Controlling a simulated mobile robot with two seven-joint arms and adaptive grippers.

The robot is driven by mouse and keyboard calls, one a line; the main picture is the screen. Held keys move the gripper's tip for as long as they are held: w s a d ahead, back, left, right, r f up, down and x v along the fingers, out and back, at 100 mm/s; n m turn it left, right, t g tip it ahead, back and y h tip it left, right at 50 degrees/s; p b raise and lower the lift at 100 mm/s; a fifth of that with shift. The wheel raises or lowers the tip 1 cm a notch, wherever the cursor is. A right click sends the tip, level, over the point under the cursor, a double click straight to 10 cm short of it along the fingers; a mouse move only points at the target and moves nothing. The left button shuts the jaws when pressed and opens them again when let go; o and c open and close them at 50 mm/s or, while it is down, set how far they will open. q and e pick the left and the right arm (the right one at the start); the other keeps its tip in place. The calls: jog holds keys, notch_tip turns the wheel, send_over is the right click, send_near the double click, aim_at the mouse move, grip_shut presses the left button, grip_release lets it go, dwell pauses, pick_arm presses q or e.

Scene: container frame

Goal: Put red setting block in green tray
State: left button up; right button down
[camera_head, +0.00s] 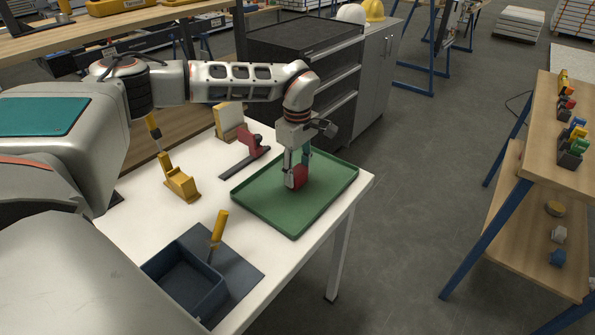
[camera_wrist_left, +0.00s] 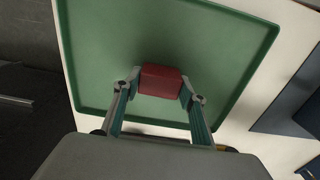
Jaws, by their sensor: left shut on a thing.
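The red setting block (camera_head: 300,176) is between the fingers of my left gripper (camera_head: 295,180), which is shut on it. The green tray (camera_head: 325,207) lies on the white table, and the block is over its inside area. In the left wrist view the red block (camera_wrist_left: 160,81) sits between the two fingertips (camera_wrist_left: 158,88) with the green tray (camera_wrist_left: 215,45) behind it. I cannot tell whether the block touches the tray floor. My right gripper is not in view.
On the white table (camera_head: 205,205) left of the tray stand a yellow clamp-like tool (camera_head: 180,183), a red-and-black tool (camera_head: 250,152) and a light block (camera_head: 229,121). A dark blue bin (camera_head: 187,285) with a yellow-handled tool (camera_head: 219,225) is at the front. The tray is otherwise empty.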

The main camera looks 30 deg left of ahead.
aim_at(298, 170)
pick_arm(q)
jog(key=shift+f, duration=0.15)
jog(key=o, duration=1.3)
notch_tip(298, 170, up, 12)
jog(key=shift+r+p, duration=0.15)
jog(key=shift+p, duration=0.65)
